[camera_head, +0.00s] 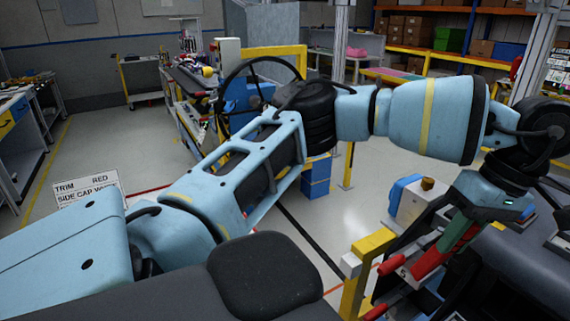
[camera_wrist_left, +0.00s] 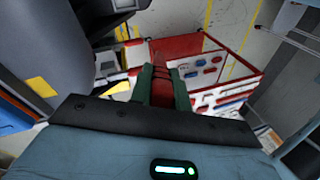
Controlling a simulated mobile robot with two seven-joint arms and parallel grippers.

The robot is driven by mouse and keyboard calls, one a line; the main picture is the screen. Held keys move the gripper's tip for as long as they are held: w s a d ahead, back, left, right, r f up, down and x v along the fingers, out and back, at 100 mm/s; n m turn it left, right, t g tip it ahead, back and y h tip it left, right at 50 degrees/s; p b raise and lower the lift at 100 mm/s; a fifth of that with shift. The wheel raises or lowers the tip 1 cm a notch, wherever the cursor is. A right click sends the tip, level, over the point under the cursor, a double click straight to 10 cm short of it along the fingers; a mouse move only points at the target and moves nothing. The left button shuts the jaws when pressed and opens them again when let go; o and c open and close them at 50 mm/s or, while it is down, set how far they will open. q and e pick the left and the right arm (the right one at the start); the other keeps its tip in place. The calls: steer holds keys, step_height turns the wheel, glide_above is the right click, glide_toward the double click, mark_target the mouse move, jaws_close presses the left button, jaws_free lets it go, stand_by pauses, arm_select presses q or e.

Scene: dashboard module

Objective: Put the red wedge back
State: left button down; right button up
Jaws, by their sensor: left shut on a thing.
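My left gripper (camera_head: 440,255) is at the right of the head view, with its green fingers pointing down and to the left. It is shut on the red wedge (camera_head: 432,263), which shows as a red strip between the fingers. In the left wrist view the red wedge (camera_wrist_left: 161,92) is also between the two green fingers, and its far end reaches past them. Beyond it is a white panel (camera_wrist_left: 226,68) with several red and blue pieces and a red edge. I cannot tell whether the wedge touches anything there. My right gripper is not in view.
A yellow post (camera_head: 355,290) with a block on top stands just left of the gripper. A white box with a blue side (camera_head: 405,190) is behind it. A sign (camera_head: 88,190) reading "TRIM RED SIDE CAP" stands at the left. Open floor (camera_head: 325,235) lies behind the arm.

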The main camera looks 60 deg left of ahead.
mark_target(415, 267)
arm_select(q)
steer(key=a+f+m+t, duration=0.1)
steer(key=f+m, duration=0.1)
steer(key=m, duration=0.2)
steer(key=s+a+f+m+t+y, duration=0.1)
steer(key=f+m, duration=0.1)
steer(key=m, duration=0.2)
steer(key=s+a+f+m+t, duration=0.1)
steer(key=f+m, duration=0.2)
steer(key=m, duration=0.1)
steer(key=shift+s+y, duration=0.25)
steer(key=shift+y, duration=0.05)
steer(key=shift+s+a+f+m, duration=0.15)
steer(key=shift+f+m, duration=0.3)
steer(key=shift+m, duration=0.55)
steer(key=shift+s, duration=0.1)
